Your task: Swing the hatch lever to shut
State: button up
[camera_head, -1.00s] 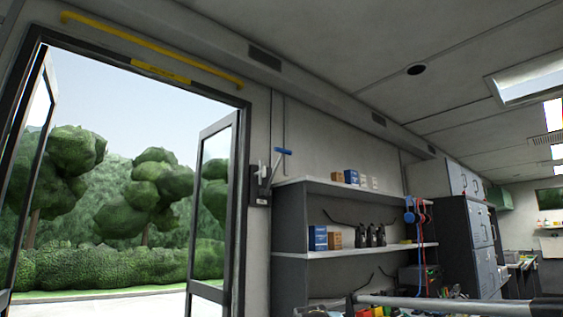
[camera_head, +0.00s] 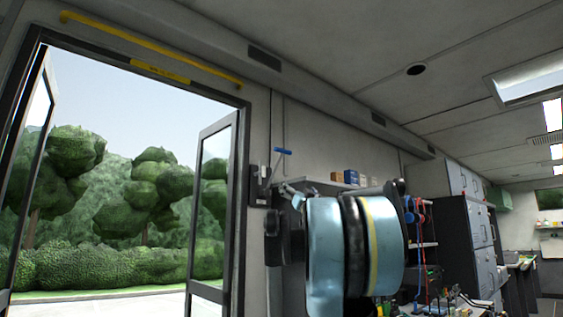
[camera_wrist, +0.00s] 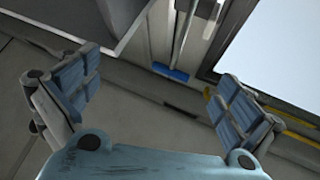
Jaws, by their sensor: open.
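The hatch lever has a blue crossbar grip (camera_head: 283,151) on a thin grey arm. It sits on a dark wall bracket (camera_head: 260,186) between the door frame and the shelves. Its blue grip also shows in the wrist view (camera_wrist: 171,73), beyond my fingers and between them in the picture. My gripper (camera_wrist: 155,98) is open, with blue-padded fingers spread wide and nothing between them. In the head view my pale blue arm is raised in front of the shelves and hides most of the gripper. The lever's grip appears apart from my fingers.
An open doorway (camera_head: 120,190) with glass door leaves is at left, under a yellow rail (camera_head: 150,47). Grey cabinets (camera_head: 480,240) are farther right. The wall above the shelves is clear.

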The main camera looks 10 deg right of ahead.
aim_at(281, 154)
jog(key=w+a+r+n+y, duration=0.1)
jog(key=w+r, duration=0.2)
jog(key=r, duration=0.3)
jog(key=w+a+r+y, duration=0.1)
jog(key=w+r+y, duration=0.1)
jog(key=w+r, duration=0.2)
jog(key=w+a+r+n+t+y, duration=0.1)
jog(key=w+a+r, duration=0.1)
jog(key=w+r, duration=0.2)
notch_tip(281, 154, up, 4)
jog(key=shift+a+f+n, duration=0.1)
jog(key=shift+f+n, duration=0.1)
jog(key=shift+n, duration=0.1)
jog(key=shift+a, duration=0.1)
jog(key=c, duration=1.4)
